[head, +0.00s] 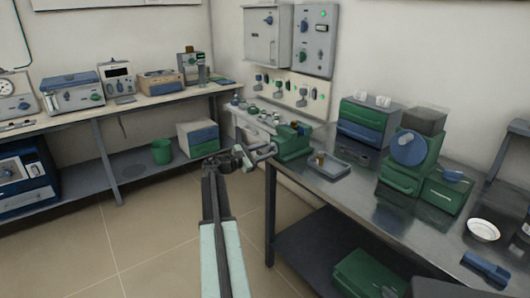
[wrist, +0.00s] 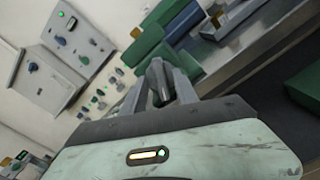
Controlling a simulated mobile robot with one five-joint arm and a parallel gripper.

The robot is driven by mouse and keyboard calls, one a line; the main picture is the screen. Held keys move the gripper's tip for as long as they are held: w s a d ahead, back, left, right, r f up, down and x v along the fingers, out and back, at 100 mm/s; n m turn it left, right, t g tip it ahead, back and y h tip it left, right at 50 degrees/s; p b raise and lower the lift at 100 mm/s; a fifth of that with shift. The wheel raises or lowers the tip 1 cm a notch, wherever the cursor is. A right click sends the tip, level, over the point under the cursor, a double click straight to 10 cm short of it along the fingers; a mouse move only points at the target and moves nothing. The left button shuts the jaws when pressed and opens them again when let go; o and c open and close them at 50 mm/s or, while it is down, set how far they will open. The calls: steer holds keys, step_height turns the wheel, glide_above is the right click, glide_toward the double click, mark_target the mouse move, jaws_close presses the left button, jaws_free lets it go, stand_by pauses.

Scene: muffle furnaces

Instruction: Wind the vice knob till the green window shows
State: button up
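The green vice (head: 292,143) stands at the left front corner of the right-hand bench. Its grey knob (head: 263,152) sticks out to the left, towards my gripper. My gripper (head: 244,156) is at the knob's outer end, above the floor just off the bench edge. In the wrist view the two fingers of my gripper (wrist: 158,92) stand apart, with a dark grey part, apparently the knob (wrist: 160,80), between them. I cannot tell whether they touch it. The vice body (wrist: 182,60) shows green behind. I cannot make out a green window on the vice.
A grey tray (head: 327,166) lies right of the vice. Blue and green drawer boxes (head: 366,122) and a green machine (head: 408,163) stand farther right. Grey control boxes (head: 313,38) hang on the wall behind. Floor (head: 150,225) left of my arm is clear.

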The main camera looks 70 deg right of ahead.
jaws_close()
steer(key=shift+a, duration=0.1)
